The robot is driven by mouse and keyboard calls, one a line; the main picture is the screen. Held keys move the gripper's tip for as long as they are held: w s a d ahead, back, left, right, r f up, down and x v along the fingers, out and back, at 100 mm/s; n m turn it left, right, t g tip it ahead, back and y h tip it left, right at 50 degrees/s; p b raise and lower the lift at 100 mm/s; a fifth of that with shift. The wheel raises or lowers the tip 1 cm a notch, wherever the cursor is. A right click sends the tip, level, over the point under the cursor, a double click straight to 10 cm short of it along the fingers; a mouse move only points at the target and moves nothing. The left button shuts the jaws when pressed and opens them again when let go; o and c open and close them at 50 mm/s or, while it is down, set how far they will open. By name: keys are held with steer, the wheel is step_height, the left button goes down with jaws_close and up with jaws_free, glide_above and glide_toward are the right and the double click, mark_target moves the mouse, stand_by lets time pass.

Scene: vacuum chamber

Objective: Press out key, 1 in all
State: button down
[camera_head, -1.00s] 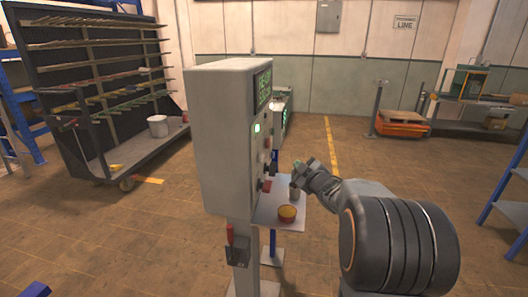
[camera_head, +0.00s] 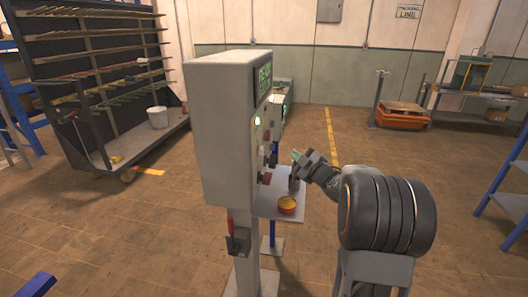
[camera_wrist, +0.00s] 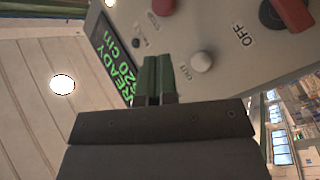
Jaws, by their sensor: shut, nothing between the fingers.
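The control box (camera_head: 222,135) stands on a post in the middle of the head view, its keyed face turned right. In the wrist view a white round key (camera_wrist: 202,62) sits beside a label that seems to read OUT. My gripper (camera_wrist: 158,62) is shut and empty, with its green fingertips in front of the panel, left of the white key. A gap shows between them in the picture; contact with the panel cannot be told. In the head view my gripper (camera_head: 296,154) is right of the box face, above the small shelf.
A lit display (camera_wrist: 118,55) reads READY and a cm figure. A red knob (camera_wrist: 163,6) and a dark OFF knob (camera_wrist: 272,14) are on the panel. A shelf (camera_head: 268,208) below bears an orange-yellow round container (camera_head: 287,204).

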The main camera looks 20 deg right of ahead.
mark_target(262, 151)
steer(key=w+a+b, duration=0.1)
steer(key=w+a, duration=0.2)
steer(key=a, duration=0.3)
steer(key=shift+w, duration=0.2)
steer(key=shift+a, duration=0.15)
stand_by(2.0)
steer(key=shift+w+a+b, duration=0.2)
steer(key=shift+a+b, duration=0.1)
steer(key=shift+b, duration=0.25)
